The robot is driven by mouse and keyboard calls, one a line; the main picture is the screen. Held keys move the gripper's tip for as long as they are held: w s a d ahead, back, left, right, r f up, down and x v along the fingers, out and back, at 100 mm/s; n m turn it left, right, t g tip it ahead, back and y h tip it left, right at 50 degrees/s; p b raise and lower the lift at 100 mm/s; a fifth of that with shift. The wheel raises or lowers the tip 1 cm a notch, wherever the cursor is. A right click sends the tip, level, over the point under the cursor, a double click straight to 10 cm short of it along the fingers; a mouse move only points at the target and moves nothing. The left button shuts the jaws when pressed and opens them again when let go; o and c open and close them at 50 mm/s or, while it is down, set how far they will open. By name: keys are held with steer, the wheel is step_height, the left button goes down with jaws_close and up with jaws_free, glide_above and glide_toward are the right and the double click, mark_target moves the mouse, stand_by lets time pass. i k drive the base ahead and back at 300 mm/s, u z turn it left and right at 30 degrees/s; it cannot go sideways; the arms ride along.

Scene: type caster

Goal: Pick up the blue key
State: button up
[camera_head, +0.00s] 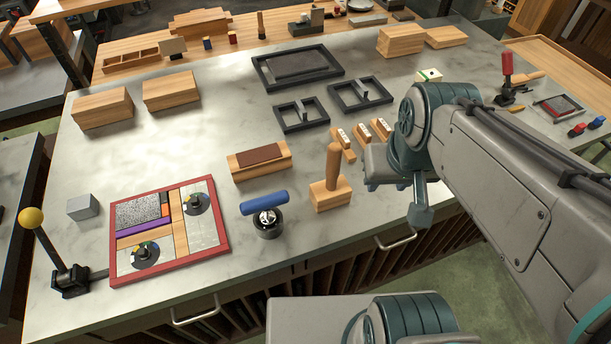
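The blue key (264,203) has a thick blue bar handle lying crosswise on top of a round metal piece. It stands on the marble worktop near the front edge, right of the red-framed board. My gripper (390,186) hangs at the end of my arm, to the right of the key and apart from it, with the wooden peg block between them. The wrist partly hides the gripper, and its finger gap is not clear. I see nothing held in it.
A wooden block with an upright peg (333,165) stands just right of the key. A block with a brown top (258,158) lies behind it. The red-framed board (170,230) and a yellow-knobbed lever (32,219) are at left. Dark frames (300,113) lie further back.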

mark_target(269, 219)
steer(key=z, duration=2.15)
steer(key=k, duration=0.8)
steer(key=u, duration=1.65)
